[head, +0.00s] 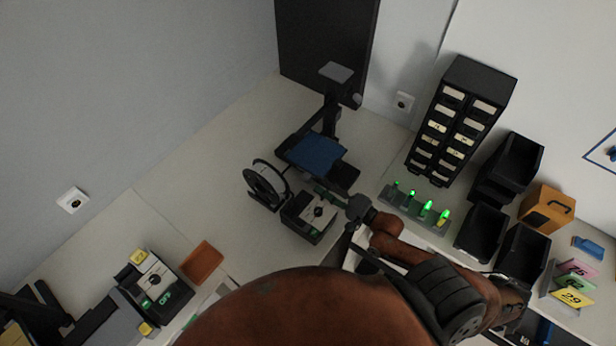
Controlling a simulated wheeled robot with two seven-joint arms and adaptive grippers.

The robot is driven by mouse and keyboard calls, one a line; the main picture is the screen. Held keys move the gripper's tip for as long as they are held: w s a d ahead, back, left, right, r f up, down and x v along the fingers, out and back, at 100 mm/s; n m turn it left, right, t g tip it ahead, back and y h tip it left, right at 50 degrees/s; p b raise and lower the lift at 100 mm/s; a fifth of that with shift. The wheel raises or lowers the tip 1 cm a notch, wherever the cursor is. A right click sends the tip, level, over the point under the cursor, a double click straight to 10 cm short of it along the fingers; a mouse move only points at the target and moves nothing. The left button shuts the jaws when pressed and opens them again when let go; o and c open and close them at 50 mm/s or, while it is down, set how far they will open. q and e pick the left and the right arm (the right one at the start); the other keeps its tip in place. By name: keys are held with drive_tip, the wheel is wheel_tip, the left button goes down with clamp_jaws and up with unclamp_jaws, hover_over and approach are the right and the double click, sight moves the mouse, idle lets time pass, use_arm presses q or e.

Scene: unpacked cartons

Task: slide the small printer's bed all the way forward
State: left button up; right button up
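The small printer stands on the bench in the middle of the head view, with a dark upright frame (329,115) and a flat blue bed (315,152). Its control box (309,216) with a pale face and knob sits in front of the bed. My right gripper (336,196) comes in from the lower right, close to the bed's near edge and beside the control box. It is small and dark here, and I cannot tell whether its fingers touch the bed or how far they are apart. My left gripper does not show.
A filament spool (266,186) stands left of the control box. A rack with green lights (415,207), a drawer cabinet (461,122) and black bins (481,232) are at right. Another machine (112,318) fills the lower left. The bench left of the spool is clear.

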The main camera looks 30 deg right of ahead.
sight(310, 180)
drive_tip(key=x, duration=0.6)
drive_tip(key=shift+w+a+p, duration=0.1)
drive_tip(key=shift+w+p, duration=0.1)
drive_tip(key=shift+p, duration=0.1)
drive_tip(key=shift+c, duration=0.6)
clamp_jaws()
